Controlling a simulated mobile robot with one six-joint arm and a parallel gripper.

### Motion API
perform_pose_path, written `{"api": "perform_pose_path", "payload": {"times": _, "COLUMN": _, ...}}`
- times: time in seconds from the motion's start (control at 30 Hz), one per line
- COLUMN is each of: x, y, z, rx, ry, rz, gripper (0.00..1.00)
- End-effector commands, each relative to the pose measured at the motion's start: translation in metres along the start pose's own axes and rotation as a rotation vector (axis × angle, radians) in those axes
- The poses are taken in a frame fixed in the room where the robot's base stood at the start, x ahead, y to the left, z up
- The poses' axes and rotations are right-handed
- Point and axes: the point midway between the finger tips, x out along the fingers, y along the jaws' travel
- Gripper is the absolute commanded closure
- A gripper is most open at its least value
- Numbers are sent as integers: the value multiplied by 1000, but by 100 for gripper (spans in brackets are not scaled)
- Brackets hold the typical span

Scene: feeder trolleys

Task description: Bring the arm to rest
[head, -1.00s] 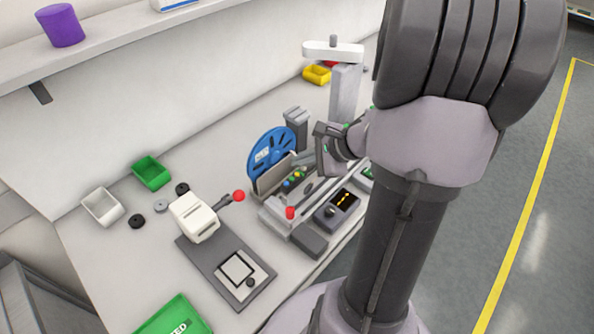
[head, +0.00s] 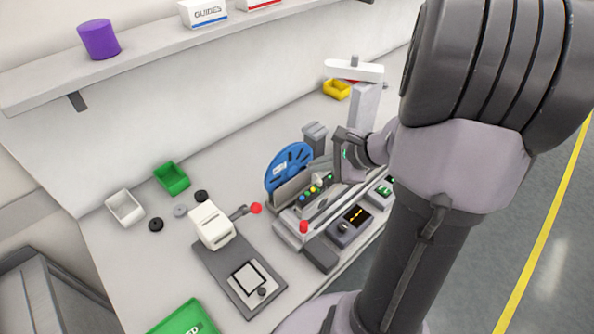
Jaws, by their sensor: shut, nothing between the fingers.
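My gripper (head: 345,158) is at the far end of my arm, over the bench beside the blue reel. Its jaws look shut and hold nothing that I can see; the fingertips are small and partly hidden. My arm fills the right side of the view. The blue reel (head: 289,165) stands upright in a grey holder, just left of my gripper. A row of coloured buttons (head: 314,190) lies just below the gripper.
A lever press (head: 212,226), white bin (head: 125,207) and green bin (head: 172,178) stand on the left of the bench. A grey post with a white top (head: 355,69) rises behind my gripper. A shelf carries a purple cup (head: 99,39). Open floor lies right.

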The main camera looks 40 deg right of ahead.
Motion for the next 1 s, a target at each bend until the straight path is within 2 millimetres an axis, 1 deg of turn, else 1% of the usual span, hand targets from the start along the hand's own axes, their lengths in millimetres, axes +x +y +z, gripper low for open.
{"api": "perform_pose_path", "payload": {"times": 0.1, "x": 0, "y": 0, "z": 2, "rx": -6, "ry": -1, "rz": 2, "gripper": 100}}
{"api": "perform_pose_path", "payload": {"times": 0.13, "x": 1, "y": 1, "z": 7, "rx": -24, "ry": -4, "rz": 9, "gripper": 100}}
{"api": "perform_pose_path", "payload": {"times": 0.17, "x": 2, "y": 3, "z": 16, "rx": -58, "ry": -9, "rz": 22, "gripper": 100}}
{"api": "perform_pose_path", "payload": {"times": 0.23, "x": 6, "y": 17, "z": 58, "rx": -217, "ry": -31, "rz": 84, "gripper": 100}}
{"api": "perform_pose_path", "payload": {"times": 0.27, "x": 7, "y": 28, "z": 82, "rx": -315, "ry": -44, "rz": 120, "gripper": 100}}
{"api": "perform_pose_path", "payload": {"times": 0.3, "x": 6, "y": 48, "z": 116, "rx": -474, "ry": -60, "rz": 173, "gripper": 100}}
{"api": "perform_pose_path", "payload": {"times": 0.37, "x": -2, "y": 86, "z": 161, "rx": -740, "ry": -79, "rz": 248, "gripper": 100}}
{"api": "perform_pose_path", "payload": {"times": 0.4, "x": -10, "y": 113, "z": 185, "rx": -925, "ry": -86, "rz": 285, "gripper": 100}}
{"api": "perform_pose_path", "payload": {"times": 0.47, "x": -25, "y": 148, "z": 206, "rx": -1173, "ry": -85, "rz": 315, "gripper": 100}}
{"api": "perform_pose_path", "payload": {"times": 0.5, "x": -34, "y": 165, "z": 213, "rx": -1313, "ry": -79, "rz": 320, "gripper": 100}}
{"api": "perform_pose_path", "payload": {"times": 0.53, "x": -41, "y": 176, "z": 216, "rx": -1402, "ry": -74, "rz": 319, "gripper": 100}}
{"api": "perform_pose_path", "payload": {"times": 0.6, "x": -52, "y": 191, "z": 220, "rx": -1558, "ry": -61, "rz": 305, "gripper": 100}}
{"api": "perform_pose_path", "payload": {"times": 0.67, "x": -58, "y": 197, "z": 221, "rx": -1637, "ry": -51, "rz": 293, "gripper": 100}}
{"api": "perform_pose_path", "payload": {"times": 0.73, "x": -62, "y": 200, "z": 221, "rx": -1676, "ry": -44, "rz": 287, "gripper": 100}}
{"api": "perform_pose_path", "payload": {"times": 1.0, "x": -62, "y": 200, "z": 221, "rx": -1676, "ry": -44, "rz": 287, "gripper": 100}}
